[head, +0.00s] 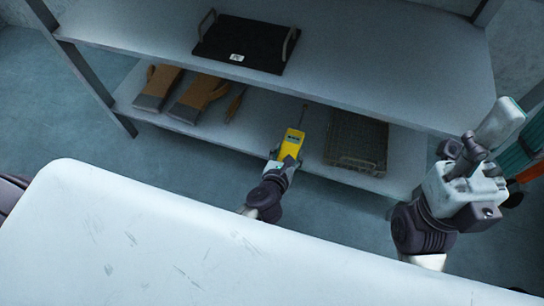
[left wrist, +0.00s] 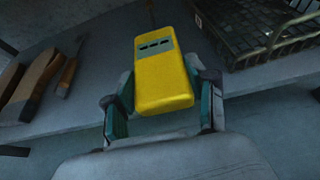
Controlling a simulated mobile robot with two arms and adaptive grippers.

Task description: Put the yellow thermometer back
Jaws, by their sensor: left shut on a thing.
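The yellow thermometer (head: 292,145) has a small dark display and a thin probe that points away from me. My left gripper (head: 283,163) is shut on its near end. In the left wrist view the thermometer (left wrist: 164,85) sits between the two fingers of the left gripper (left wrist: 162,108), one on each side. It is over the front part of the lower shelf (head: 253,125); I cannot tell whether it touches the surface. My right gripper (head: 490,145) is at the far right, away from the shelf goods, and its opening is unclear.
A wire mesh basket (head: 357,140) stands right of the thermometer on the lower shelf. Brown gloves (head: 198,95) and a small wooden-handled tool (head: 235,104) lie to the left. A black tray (head: 245,43) is on the upper shelf. A white surface (head: 150,235) fills the foreground.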

